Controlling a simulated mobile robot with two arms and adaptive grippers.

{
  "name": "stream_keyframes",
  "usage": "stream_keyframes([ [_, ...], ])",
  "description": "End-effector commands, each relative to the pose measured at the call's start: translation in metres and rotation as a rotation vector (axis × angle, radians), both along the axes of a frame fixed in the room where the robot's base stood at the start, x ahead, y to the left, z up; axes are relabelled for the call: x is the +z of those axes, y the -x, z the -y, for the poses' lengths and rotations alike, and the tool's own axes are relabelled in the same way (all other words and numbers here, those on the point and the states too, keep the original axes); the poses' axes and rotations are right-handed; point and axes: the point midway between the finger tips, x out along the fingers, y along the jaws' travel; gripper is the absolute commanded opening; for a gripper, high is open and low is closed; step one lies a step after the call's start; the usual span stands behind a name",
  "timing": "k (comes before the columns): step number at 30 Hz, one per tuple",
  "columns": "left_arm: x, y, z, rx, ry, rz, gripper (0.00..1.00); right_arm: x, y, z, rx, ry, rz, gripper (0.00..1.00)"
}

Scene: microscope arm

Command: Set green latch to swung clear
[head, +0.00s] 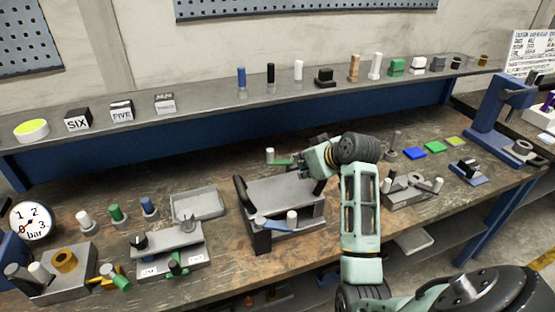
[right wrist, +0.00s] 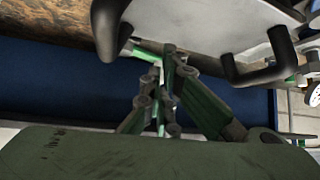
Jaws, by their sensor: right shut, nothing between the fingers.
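The green latch (head: 280,162) is a short green bar with a white upright knob, at the back left edge of a grey metal fixture (head: 275,192). In the right wrist view the green latch (right wrist: 145,54) runs beside my fingertips; I cannot tell whether they touch it. My right gripper (head: 304,164) reaches left over the back of the fixture, with its fingertips near the latch's right end. In the right wrist view the right gripper (right wrist: 168,52) is shut and empty. The latch's pivot end is hidden by the gripper. My left gripper is not in view.
A blue lever (head: 268,223) with a white knob lies on the fixture's front, and black handles stand at its sides. A grey tray (head: 198,204) and a smaller fixture (head: 165,248) stand to the left. A shelf (head: 205,113) with blocks and pegs runs behind.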

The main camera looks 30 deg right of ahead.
Motion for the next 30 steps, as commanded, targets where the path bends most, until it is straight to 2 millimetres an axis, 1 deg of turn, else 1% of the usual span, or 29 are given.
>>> stream_keyframes([
  [1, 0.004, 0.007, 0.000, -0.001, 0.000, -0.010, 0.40, -0.005, -0.007, -0.002, 0.002, -0.004, -0.003, 0.00],
  [3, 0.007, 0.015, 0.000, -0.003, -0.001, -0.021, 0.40, -0.013, -0.016, -0.002, 0.001, -0.005, -0.003, 0.00],
  [8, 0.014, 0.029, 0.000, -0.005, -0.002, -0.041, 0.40, -0.033, -0.039, -0.002, 0.002, -0.004, -0.003, 0.00],
  [11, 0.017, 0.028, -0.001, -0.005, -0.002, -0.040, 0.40, -0.045, -0.052, -0.003, 0.002, -0.004, -0.003, 0.00],
  [14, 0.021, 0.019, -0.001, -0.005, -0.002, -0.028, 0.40, -0.057, -0.064, -0.003, 0.002, -0.003, -0.003, 0.00],
  [15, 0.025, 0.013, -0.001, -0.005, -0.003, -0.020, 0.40, -0.053, -0.070, -0.003, 0.001, -0.002, 0.000, 0.00],
  [18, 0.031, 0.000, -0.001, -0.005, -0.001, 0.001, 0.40, -0.054, -0.083, -0.003, 0.001, -0.002, -0.001, 0.00],
  [20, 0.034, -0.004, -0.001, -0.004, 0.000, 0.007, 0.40, -0.055, -0.088, -0.003, 0.000, -0.001, -0.002, 0.00],
  [24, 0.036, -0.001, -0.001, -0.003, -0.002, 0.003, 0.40, -0.056, -0.098, -0.003, 0.000, -0.001, -0.001, 0.00],
  [30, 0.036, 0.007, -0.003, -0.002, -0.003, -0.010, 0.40, -0.057, -0.102, -0.002, -0.001, 0.001, -0.001, 0.00],
])
